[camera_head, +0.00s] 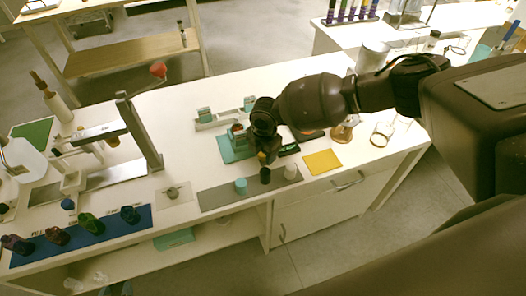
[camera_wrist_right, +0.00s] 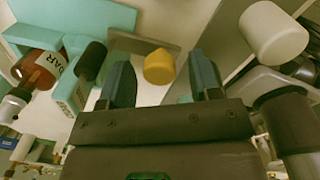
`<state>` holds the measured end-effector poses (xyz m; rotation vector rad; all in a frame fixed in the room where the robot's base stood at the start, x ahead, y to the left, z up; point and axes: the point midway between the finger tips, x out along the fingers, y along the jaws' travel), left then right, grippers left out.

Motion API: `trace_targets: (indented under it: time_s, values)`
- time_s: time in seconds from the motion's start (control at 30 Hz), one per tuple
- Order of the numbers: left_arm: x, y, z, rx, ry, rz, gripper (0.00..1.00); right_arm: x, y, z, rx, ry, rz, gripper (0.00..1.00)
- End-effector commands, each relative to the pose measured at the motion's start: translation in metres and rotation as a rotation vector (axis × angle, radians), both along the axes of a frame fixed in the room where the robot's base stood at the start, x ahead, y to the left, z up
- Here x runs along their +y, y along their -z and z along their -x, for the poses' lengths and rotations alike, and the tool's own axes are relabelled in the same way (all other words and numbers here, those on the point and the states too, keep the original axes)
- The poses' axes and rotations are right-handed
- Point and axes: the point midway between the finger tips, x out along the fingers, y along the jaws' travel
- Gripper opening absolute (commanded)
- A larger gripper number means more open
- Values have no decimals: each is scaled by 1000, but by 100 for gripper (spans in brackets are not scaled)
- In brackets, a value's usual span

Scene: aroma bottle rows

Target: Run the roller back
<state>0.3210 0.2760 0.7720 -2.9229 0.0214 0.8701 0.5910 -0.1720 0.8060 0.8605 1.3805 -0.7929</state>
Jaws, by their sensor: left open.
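In the right wrist view a dark cylinder (camera_wrist_right: 90,60), which looks like the roller, sits at a teal fixture (camera_wrist_right: 103,15) beside a labelled amber bottle (camera_wrist_right: 42,68). A yellow-orange knob (camera_wrist_right: 160,66) lies between the fingertips of my right gripper (camera_wrist_right: 162,80), with a gap on both sides. In the head view my right gripper (camera_head: 264,145) hangs over the teal fixture (camera_head: 235,150) and hides part of it; the yellow knob (camera_head: 262,157) shows below it. What looks like my left gripper (camera_head: 115,289) shows only at the bottom edge, far from the fixture.
A grey mat (camera_head: 222,197) in front carries a teal, a black and a white (camera_head: 291,171) piece. A yellow pad (camera_head: 322,161) lies to the right.

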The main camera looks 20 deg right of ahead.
Motion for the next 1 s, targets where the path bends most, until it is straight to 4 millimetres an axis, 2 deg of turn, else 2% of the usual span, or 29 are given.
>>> trace_targets:
  time_s: [0.03, 0.37, 0.57, 0.83, 1.0]
  values:
    - [0, 0, 0, -1, 0, 0, 43, 0, 0, 0, 0, 0, 0, 50]
    - [0, 0, 0, 0, 0, 0, 43, 0, 0, 0, 0, 0, 0, 0]
    - [1, 2, 3, 5, -1, -1, 43, 8, 0, 0, 0, -2, -2, 0]
    - [1, 10, 7, 18, -3, 0, 43, 66, 2, 3, 1, -4, -5, 0]
    - [1, 13, 8, 21, -3, -1, 43, 87, 1, 3, 1, -2, -2, 0]
